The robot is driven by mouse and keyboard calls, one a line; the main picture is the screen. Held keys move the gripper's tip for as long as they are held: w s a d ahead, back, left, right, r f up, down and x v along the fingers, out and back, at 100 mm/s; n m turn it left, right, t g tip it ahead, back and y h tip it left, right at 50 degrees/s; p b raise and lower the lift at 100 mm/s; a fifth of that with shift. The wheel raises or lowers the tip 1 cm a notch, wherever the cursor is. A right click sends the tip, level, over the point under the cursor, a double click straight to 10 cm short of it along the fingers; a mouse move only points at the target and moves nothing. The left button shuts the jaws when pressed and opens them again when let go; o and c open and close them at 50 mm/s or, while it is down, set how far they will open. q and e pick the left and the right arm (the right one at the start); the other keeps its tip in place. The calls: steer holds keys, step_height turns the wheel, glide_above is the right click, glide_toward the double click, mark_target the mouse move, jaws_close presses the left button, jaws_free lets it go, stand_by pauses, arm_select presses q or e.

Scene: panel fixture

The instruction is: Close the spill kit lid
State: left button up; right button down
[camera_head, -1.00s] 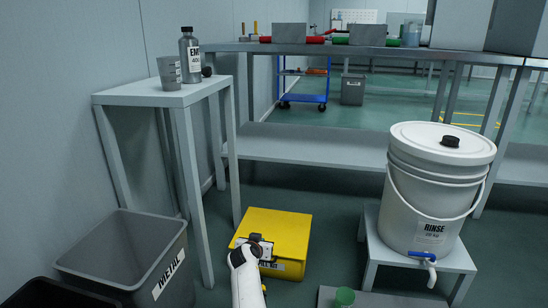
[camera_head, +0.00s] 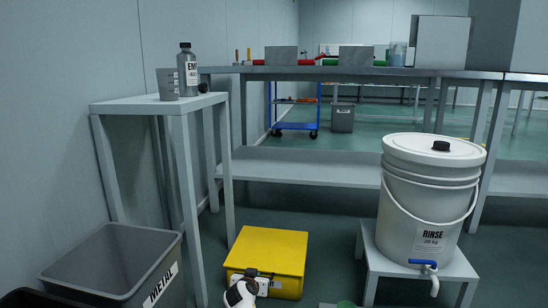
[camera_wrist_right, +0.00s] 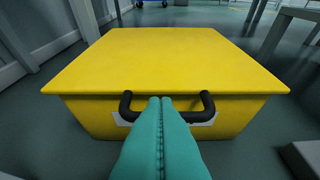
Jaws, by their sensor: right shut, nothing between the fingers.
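The yellow spill kit (camera_head: 270,250) sits on the floor, and its lid lies flat on top with no gap that I can see. In the right wrist view the lid (camera_wrist_right: 165,60) fills the middle, with a dark handle (camera_wrist_right: 208,106) on the front face below its edge. My right gripper (camera_head: 247,279) is at the front of the box. In the right wrist view its teal fingers (camera_wrist_right: 160,101) are shut with nothing between them, in front of the handle; I cannot tell whether they touch it. My left gripper is not in view.
A grey METAL bin (camera_head: 120,262) stands at the left, beside a small table (camera_head: 150,104). A white RINSE bucket (camera_head: 425,215) sits on a low stand (camera_head: 455,268) at the right. A long bench (camera_head: 350,72) stands behind. Some floor beside the box is clear.

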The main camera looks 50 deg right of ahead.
steer(key=shift+s+f, duration=0.25)
steer(key=shift+f, duration=0.7)
step_height(320, 180, up, 12)
steer(key=p, duration=0.9)
steer(key=shift+w, duration=0.2)
